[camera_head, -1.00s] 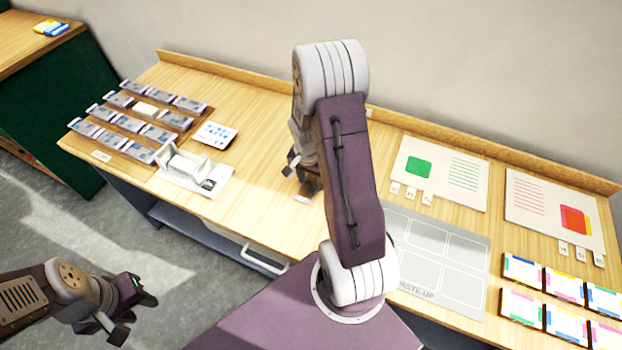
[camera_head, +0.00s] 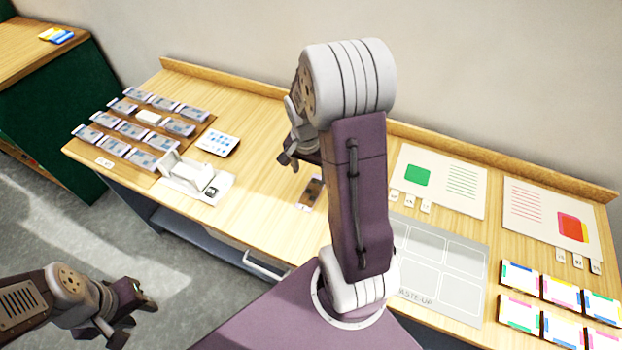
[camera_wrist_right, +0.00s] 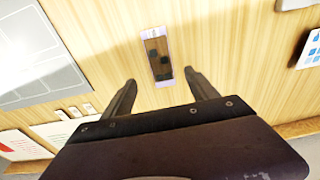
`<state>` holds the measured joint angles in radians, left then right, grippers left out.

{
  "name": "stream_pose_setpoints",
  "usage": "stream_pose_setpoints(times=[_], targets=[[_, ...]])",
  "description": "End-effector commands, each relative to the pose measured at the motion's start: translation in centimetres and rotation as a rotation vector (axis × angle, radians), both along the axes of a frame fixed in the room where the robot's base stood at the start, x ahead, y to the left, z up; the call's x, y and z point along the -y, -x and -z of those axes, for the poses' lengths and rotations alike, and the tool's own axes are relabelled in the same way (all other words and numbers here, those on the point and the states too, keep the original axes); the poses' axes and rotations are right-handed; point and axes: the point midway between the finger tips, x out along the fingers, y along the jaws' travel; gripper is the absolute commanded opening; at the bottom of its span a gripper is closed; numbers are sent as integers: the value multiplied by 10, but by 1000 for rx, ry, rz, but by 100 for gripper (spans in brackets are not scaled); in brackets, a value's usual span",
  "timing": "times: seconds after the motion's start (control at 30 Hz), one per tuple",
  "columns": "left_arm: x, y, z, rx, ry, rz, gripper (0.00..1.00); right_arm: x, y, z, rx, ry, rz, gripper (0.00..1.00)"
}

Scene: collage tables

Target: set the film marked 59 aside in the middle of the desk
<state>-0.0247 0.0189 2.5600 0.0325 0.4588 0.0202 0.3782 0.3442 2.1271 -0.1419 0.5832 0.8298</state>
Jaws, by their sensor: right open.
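A single film (camera_head: 311,193), a dark strip with a pale edge, lies flat on the bare wood in the middle of the desk (camera_head: 262,150). It also shows in the right wrist view (camera_wrist_right: 158,57), with dark patches on it; its number is too small to read. My right gripper (camera_head: 292,152) is open and empty above the desk, up and left of the film in the head view. In the wrist view the film lies just beyond and between its spread fingertips (camera_wrist_right: 160,80). My left gripper (camera_head: 134,318) hangs over the floor, apart from everything, its jaws open.
Several films lie in rows on a rack (camera_head: 205,124) at the left, one place there showing white. A white viewer (camera_head: 210,192) and a card (camera_head: 218,143) stand beside it. A grey paste-up sheet (camera_head: 440,262), two printed sheets (camera_head: 460,175) and colored cards (camera_head: 520,275) fill the right.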

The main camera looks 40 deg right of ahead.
Motion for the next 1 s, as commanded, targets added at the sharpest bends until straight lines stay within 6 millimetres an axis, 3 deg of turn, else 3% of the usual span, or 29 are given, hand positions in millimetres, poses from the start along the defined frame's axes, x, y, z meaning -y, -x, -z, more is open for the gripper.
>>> stream_pose_setpoints(times=[0.13,0.37,0.47,0.6,0.7,0.8,1.0], targets=[[0,0,-4,0,0,0,36,-2,0,-21,2,1,0,68],[0,0,-4,0,0,0,36,-5,2,-27,-1,-1,-12,68],[0,0,-4,0,0,0,36,-38,9,-25,-5,-12,-203,68],[0,0,-4,0,0,0,36,-109,42,-19,-9,-27,-693,68],[0,0,-4,0,0,0,36,-138,65,-15,-7,-28,-946,68],[0,0,-4,0,0,0,36,-149,75,-12,-5,-25,-1062,68],[0,0,-4,0,0,0,36,-150,76,-12,-6,-25,-1075,68]])
